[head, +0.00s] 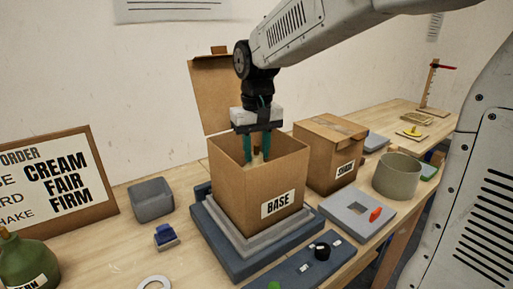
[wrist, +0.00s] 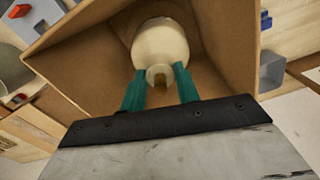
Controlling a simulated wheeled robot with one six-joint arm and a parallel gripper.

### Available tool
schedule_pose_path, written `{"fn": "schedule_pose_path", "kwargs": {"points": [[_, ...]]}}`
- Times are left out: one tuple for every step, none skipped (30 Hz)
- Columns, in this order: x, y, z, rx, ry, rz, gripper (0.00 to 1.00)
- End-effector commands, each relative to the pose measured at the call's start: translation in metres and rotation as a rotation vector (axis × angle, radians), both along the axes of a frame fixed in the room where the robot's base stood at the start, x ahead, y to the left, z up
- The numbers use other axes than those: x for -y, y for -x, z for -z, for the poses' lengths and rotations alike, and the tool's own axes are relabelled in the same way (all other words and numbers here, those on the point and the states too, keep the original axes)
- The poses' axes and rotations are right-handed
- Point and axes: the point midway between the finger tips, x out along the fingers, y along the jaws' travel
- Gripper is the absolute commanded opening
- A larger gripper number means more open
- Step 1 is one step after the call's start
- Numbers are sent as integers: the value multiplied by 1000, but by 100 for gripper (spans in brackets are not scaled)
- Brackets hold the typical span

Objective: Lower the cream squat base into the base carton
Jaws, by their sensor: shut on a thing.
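The base carton (head: 257,189), an open brown box with a "BASE" label, stands on a grey stepped platform. My gripper (head: 257,158) points down into its open top, with the green fingers partly below the rim. In the wrist view the cream squat base (wrist: 160,43) is inside the carton's walls (wrist: 85,62). The green fingers of my gripper (wrist: 160,80) are shut on the narrow neck of the base. In the head view the carton's front wall hides most of the base. I cannot tell whether the base touches the carton floor.
A closed carton labelled "SHADE" (head: 331,158) stands close on the right. A grey plate with a red part (head: 357,213) and a round grey-green pot (head: 397,176) are at the right. The base carton's flap (head: 213,95) stands up behind.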

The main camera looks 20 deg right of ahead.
Motion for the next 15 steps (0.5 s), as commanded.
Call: {"fn": "schedule_pose_path", "kwargs": {"points": [[0,0,0,2,0,0,0],[0,0,0,2,0,0,0],[0,0,1,2,0,0,0],[0,0,1,2,0,0,0],[0,0,1,2,0,0,0],[0,0,2,1,0,0,0],[0,0,2,1,0,0,0],[0,0,2,1,0,0,0],[0,0,3,1,0,0,0],[0,0,3,1,0,0,0],[0,0,3,1,0,0,0],[0,0,4,1,0,0,0],[0,0,4,1,0,0,0],[0,0,4,1,0,0,0],[0,0,5,1,0,0,0]]}}
